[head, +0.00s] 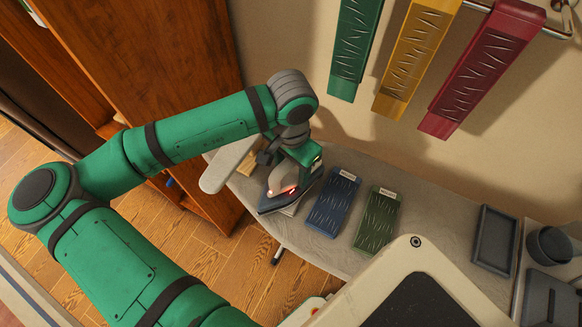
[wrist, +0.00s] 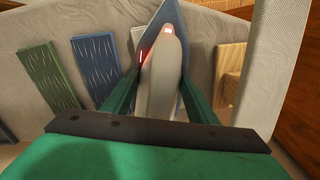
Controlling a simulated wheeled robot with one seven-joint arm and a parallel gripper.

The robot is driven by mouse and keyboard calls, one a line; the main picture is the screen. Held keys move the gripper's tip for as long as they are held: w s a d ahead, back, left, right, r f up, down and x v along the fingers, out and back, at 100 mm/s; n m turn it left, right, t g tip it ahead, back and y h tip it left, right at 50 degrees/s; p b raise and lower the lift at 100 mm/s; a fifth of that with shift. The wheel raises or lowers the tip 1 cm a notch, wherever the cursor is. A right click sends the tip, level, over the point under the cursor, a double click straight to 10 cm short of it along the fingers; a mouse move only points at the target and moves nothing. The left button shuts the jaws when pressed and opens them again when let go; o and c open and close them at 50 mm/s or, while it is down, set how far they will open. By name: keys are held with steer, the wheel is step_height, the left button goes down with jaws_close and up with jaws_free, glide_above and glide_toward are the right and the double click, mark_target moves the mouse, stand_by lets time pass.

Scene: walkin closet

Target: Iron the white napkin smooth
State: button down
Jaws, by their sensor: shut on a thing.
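My gripper (head: 301,158) is shut on the iron (head: 284,186), which has a pale body, a dark blue-grey soleplate and a lit red light. In the wrist view the iron (wrist: 165,62) stands between the two green fingers (wrist: 160,88), its tip pointing away. The iron appears to rest on a pale piece, likely the white napkin (head: 290,209), lying on the grey-covered board (head: 310,238). Only an edge of the white napkin (wrist: 137,38) shows left of the iron in the wrist view. Most of it is hidden, so I cannot tell how smooth it is.
A blue creased cloth (head: 333,202) and a green one (head: 378,218) lie to the right. A narrow pale board (head: 228,163) and a wooden block (wrist: 230,72) are close by. A dark tray (head: 495,240) lies farther right. Green, yellow and red cloths (head: 482,70) hang above.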

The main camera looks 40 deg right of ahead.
steer(key=shift+r, duration=2.9)
